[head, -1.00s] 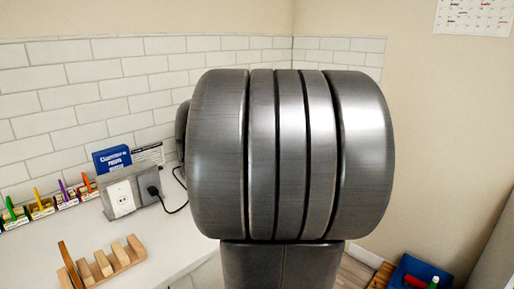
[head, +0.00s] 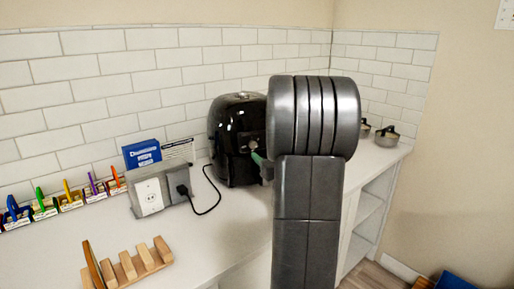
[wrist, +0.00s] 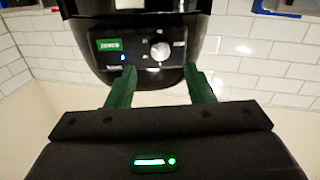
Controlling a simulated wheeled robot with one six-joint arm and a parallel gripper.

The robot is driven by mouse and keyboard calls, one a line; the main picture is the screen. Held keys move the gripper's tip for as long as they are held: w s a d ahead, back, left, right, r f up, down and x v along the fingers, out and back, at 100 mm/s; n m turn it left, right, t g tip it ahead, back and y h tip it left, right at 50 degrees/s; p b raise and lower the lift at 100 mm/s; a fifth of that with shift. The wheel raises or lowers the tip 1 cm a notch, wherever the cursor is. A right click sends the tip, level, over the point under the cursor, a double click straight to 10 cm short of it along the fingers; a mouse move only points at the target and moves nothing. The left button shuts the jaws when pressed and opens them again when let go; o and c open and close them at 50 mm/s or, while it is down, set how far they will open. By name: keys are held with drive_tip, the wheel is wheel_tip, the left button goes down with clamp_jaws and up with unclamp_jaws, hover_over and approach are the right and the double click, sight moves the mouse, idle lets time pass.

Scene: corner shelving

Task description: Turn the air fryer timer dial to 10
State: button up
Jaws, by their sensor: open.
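The black air fryer (head: 232,130) stands on the counter against the tiled wall in the head view. In the wrist view its front panel (wrist: 138,45) shows a green label, a small blue light and a pale round dial (wrist: 160,50). Marks around the dial are too small to read. My gripper (wrist: 160,72) is open, with its two green fingers spread below the panel in the picture, one to each side of the dial. The fingers look apart from the dial. In the head view my arm hides most of my gripper; a green fingertip shows close to the fryer front.
A grey socket box (head: 160,188) with a plugged-in black cord stands left of the fryer. A wooden slotted rack (head: 135,265) is at the front left, and several coloured card holders line the wall. Pots (head: 387,136) stand at the far right. Open shelves (head: 372,205) are below.

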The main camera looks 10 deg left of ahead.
sight(254, 146)
drive_tip(key=x, duration=0.6)
drive_tip(key=shift+p, duration=0.35)
drive_tip(key=shift+c, duration=0.5)
drive_tip(key=c, duration=0.9)
